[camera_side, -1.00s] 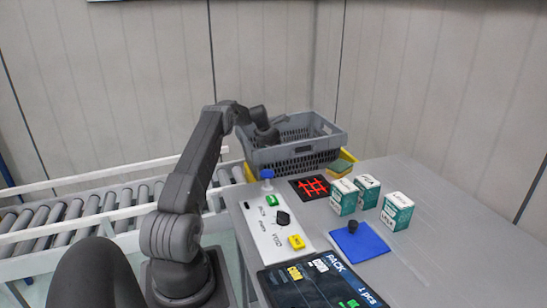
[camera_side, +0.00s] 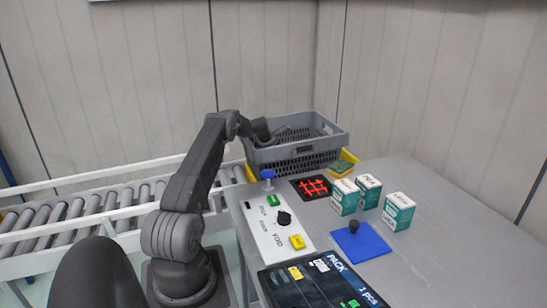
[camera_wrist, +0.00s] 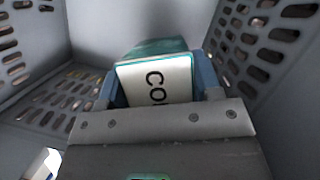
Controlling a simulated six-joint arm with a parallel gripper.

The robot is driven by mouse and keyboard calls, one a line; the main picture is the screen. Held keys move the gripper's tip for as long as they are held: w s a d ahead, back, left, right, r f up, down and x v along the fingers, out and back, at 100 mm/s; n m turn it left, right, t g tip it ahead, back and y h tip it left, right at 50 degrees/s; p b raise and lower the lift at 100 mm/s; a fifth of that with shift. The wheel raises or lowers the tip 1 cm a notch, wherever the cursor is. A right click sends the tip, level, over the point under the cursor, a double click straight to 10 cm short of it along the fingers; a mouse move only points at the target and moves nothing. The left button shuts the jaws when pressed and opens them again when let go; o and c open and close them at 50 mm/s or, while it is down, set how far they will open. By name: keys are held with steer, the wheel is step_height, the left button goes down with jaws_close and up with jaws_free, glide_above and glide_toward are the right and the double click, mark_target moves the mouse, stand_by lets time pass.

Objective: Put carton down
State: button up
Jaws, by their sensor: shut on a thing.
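My gripper (camera_wrist: 158,84) is shut on a carton (camera_wrist: 152,80) with a white face, dark letters reading "CO" and a teal side. In the wrist view the carton sits between the two blue-grey fingers, inside the grey perforated walls of a crate (camera_wrist: 30,40). The side view shows the grey crate (camera_side: 300,157) at the back of the bench. My gripper (camera_side: 263,134) reaches down into it there, and its fingertips and the carton are hidden by the crate's wall. I cannot tell whether the carton touches the crate floor.
Three white and teal cartons (camera_side: 398,212) stand on the bench to the right, near a blue pad (camera_side: 360,246) with a black knob. A control panel (camera_side: 268,225), a dark screen (camera_side: 322,286) and a yellow tray (camera_side: 345,163) are nearby. A roller conveyor (camera_side: 75,215) runs at the left.

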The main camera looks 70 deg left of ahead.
steer(key=o, duration=1.1)
steer(key=shift+r, duration=0.1)
